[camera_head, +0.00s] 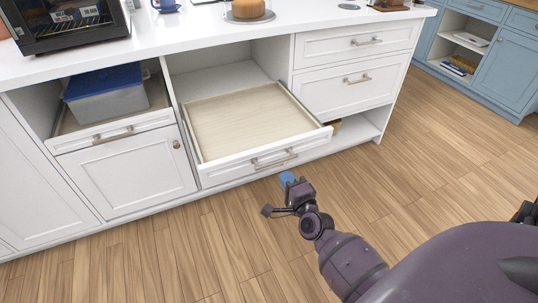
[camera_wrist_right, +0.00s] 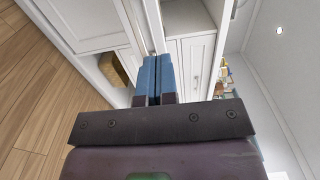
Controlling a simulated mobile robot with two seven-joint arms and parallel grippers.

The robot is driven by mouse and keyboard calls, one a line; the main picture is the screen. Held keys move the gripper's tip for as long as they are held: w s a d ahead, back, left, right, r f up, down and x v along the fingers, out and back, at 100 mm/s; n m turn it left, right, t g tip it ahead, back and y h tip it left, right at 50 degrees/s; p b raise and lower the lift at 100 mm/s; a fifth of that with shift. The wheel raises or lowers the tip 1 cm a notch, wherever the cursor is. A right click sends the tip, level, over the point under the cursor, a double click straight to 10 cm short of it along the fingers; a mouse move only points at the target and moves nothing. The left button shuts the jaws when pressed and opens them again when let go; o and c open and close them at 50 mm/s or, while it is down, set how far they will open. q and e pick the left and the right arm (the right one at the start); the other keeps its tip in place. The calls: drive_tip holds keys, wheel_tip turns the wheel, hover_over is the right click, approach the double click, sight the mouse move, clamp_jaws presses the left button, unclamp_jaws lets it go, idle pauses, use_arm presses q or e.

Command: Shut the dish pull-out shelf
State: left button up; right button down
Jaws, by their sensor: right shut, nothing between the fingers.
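A white pull-out shelf (camera_head: 250,118) with a pale wooden base stands out from the middle of the counter, and its base is bare. Its white front has a metal handle (camera_head: 273,160). My right gripper (camera_head: 288,180) is in front of and below this handle, over the floor, with no visible contact. Its blue fingers, also seen in the right wrist view (camera_wrist_right: 153,78), are shut and empty. My left gripper is not in view.
Left of the shelf, a compartment (camera_head: 70,124) holds a blue-lidded box (camera_head: 105,92) above a drawer front (camera_head: 115,134). White drawers (camera_head: 345,82) are at right. A woven basket (camera_wrist_right: 113,68) sits in a lower compartment. The wooden floor (camera_head: 430,165) is clear.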

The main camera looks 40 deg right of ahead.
sight(267, 149)
drive_tip(key=b+x, duration=0.1)
drive_tip(key=x, duration=0.8)
drive_tip(key=shift+w+f+b, duration=0.2)
drive_tip(key=shift+w+b, duration=0.15)
drive_tip(key=shift+w, duration=0.05)
drive_tip(key=shift+w+d, duration=0.2)
drive_tip(key=shift+w, duration=0.4)
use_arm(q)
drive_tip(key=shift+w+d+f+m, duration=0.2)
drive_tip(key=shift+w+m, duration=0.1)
use_arm(e)
drive_tip(key=shift+w+d+r, duration=0.1)
drive_tip(key=shift+w+r, duration=0.05)
drive_tip(key=shift+w, duration=0.15)
